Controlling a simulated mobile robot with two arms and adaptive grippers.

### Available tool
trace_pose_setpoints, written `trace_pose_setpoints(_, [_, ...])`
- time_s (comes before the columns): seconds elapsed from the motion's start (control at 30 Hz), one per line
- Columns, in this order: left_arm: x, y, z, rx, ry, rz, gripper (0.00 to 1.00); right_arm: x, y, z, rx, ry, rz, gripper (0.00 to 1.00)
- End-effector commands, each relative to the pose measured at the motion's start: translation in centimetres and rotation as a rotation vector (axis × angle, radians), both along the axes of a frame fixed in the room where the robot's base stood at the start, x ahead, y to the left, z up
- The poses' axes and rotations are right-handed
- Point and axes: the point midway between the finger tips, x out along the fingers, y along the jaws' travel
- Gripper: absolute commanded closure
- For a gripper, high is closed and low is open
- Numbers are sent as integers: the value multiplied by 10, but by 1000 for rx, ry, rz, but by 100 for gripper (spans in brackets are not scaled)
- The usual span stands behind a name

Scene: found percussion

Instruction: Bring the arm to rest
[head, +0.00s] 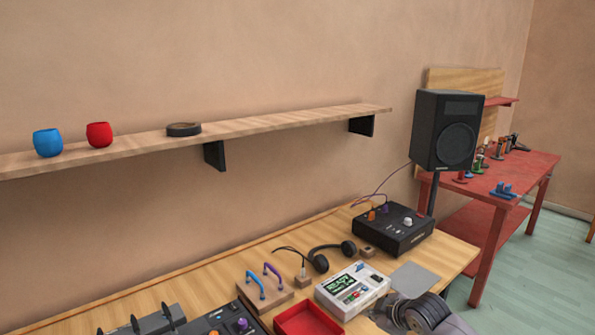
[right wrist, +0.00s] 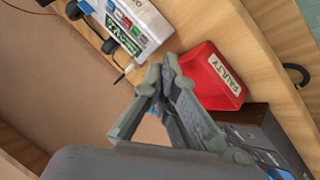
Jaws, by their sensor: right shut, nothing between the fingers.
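My right gripper (head: 388,311) shows at the bottom of the head view, beside the white READY box (head: 352,288) and partly cut off by the frame edge. In the right wrist view, my right gripper (right wrist: 160,76) has its fingers together with nothing between them. It points toward the gap between the white box (right wrist: 135,25) and the red FAULTY tray (right wrist: 212,78), apparently touching neither. My left gripper is in neither view.
A speaker (head: 446,130) stands behind. A wall shelf (head: 250,123) holds a blue cup (head: 48,143) and red cup (head: 99,134).

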Motion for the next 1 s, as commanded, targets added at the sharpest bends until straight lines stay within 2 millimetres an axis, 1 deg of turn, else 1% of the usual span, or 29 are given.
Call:
trace_pose_setpoints(0.03, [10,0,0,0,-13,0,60,0,0,-1,1,0,-1,100])
trace_pose_setpoints(0.1, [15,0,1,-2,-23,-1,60,-3,-3,-17,14,16,-25,100])
trace_pose_setpoints(0.27, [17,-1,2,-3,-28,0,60,-7,-9,-46,43,40,-77,100])
trace_pose_setpoints(0.37, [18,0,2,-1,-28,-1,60,-13,-13,-69,61,58,-114,100])
trace_pose_setpoints(0.57, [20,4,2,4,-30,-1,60,-33,-25,-127,98,109,-206,100])
trace_pose_setpoints(0.67, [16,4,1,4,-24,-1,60,-51,-32,-165,118,144,-262,100])
trace_pose_setpoints(0.77, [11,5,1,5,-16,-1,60,-79,-40,-212,137,191,-330,100])
trace_pose_setpoints(0.8, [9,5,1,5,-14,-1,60,-95,-44,-234,144,216,-364,100])
trace_pose_setpoints(0.87, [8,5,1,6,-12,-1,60,-124,-49,-269,154,254,-415,100])
trace_pose_setpoints(0.9, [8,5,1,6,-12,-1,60,-145,-53,-292,159,280,-448,100])
trace_pose_setpoints(0.97, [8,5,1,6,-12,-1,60,-178,-57,-324,164,319,-496,100])
trace_pose_setpoints(1.0, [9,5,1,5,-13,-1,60,-201,-59,-344,164,345,-526,100])
